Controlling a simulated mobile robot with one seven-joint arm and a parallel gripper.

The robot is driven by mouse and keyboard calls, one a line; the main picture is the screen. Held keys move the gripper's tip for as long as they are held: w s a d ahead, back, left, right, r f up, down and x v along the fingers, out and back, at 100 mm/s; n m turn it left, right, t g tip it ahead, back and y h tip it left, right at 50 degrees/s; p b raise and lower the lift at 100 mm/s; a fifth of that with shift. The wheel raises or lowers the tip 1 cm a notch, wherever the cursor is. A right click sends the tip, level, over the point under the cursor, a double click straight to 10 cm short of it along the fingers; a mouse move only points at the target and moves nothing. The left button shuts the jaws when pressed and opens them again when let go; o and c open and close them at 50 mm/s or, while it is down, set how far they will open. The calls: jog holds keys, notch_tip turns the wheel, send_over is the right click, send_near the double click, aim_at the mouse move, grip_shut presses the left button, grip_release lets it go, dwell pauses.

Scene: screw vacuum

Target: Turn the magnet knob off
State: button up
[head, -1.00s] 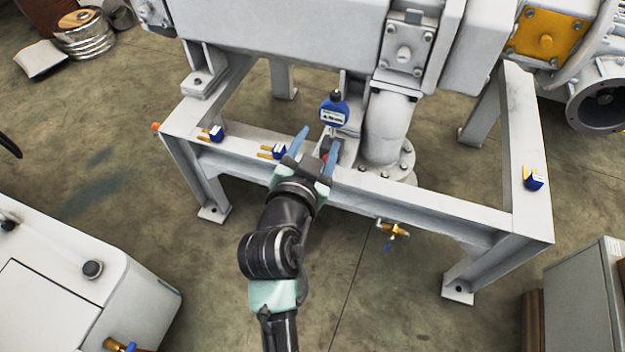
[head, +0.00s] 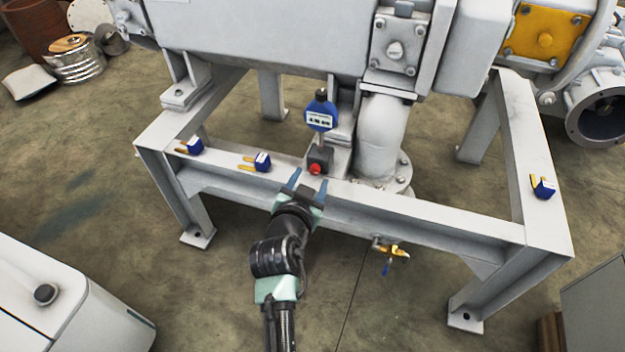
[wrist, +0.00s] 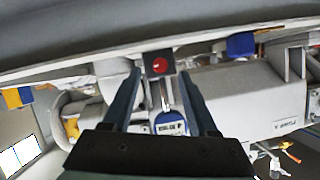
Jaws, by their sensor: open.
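The magnet base is a small dark block with a red knob (head: 315,169), on the frame's front beam below a blue dial gauge (head: 320,113). In the wrist view the red knob (wrist: 159,65) faces the camera, between and beyond my fingertips, with the blue gauge (wrist: 170,126) below it. My gripper (head: 309,182) is open and empty, just in front of the knob, with its two blue-grey fingers apart. In the wrist view my gripper (wrist: 162,76) has one finger on each side of the block. I cannot tell whether either finger touches it. The knob's on or off position cannot be read.
Blue-and-brass blocks (head: 262,161) and (head: 191,146) sit on the front beam to the left, and another blue-and-brass block (head: 543,187) sits on the right beam. A brass valve (head: 393,251) hangs below the front beam (head: 430,218). A white pipe (head: 380,135) stands right of the gauge.

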aim_at(314, 171)
jog(key=shift+b+x, duration=0.5)
jog(key=shift+x, duration=1.1)
grip_shut()
